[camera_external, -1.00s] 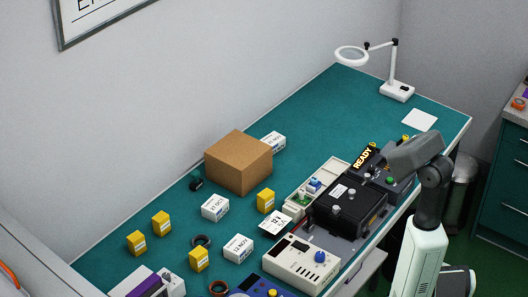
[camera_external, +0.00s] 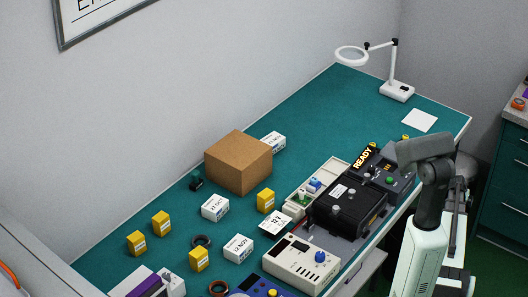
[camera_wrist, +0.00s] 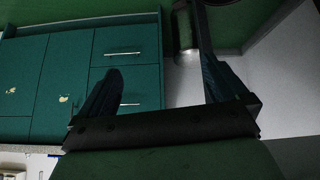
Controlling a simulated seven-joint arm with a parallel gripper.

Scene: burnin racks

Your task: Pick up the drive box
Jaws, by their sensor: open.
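Several white boxes with dark lettering lie on the green bench: one at the middle left (camera_external: 215,208), one nearer the front (camera_external: 238,248), and one partly hidden (camera_external: 274,141) behind a brown cardboard box (camera_external: 238,163). Several small yellow boxes stand among them, such as one beside the cardboard box (camera_external: 266,201). I cannot tell which is the drive box. My gripper (camera_wrist: 162,88) is open and empty in the wrist view, away from the boxes. In the external view my arm is at the right, beyond the bench's front edge.
A black unit (camera_external: 347,205), a beige console (camera_external: 302,264) and a parts tray (camera_external: 328,177) crowd the bench's near side. A magnifier lamp (camera_external: 397,91) stands at the far end. The wrist view faces green drawers (camera_wrist: 125,75). The back middle of the bench is clear.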

